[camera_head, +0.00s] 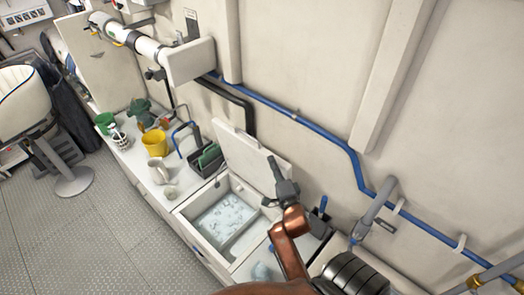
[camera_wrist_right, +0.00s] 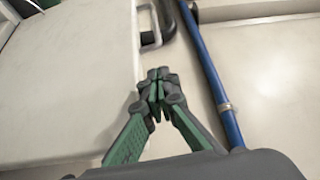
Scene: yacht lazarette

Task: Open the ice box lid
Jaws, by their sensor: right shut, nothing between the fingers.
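The ice box (camera_head: 181,216) is set in the white counter, and pale ice shows inside it. Its white lid (camera_head: 240,149) stands raised on the wall side of the opening, tilted up. My right gripper (camera_head: 273,160) is at the lid's right edge in the head view. In the right wrist view its fingertips (camera_wrist_right: 157,76) are together and empty, beside the edge of a flat white panel that looks like the lid (camera_wrist_right: 70,80). I cannot tell whether they touch it. My left gripper is not in view.
A yellow bucket (camera_head: 154,143), a white jug (camera_head: 158,171) and a dark caddy (camera_head: 206,160) stand left of the ice box. A blue pipe (camera_head: 300,118) runs along the wall behind. Dark rounded items (camera_head: 352,272) sit at right.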

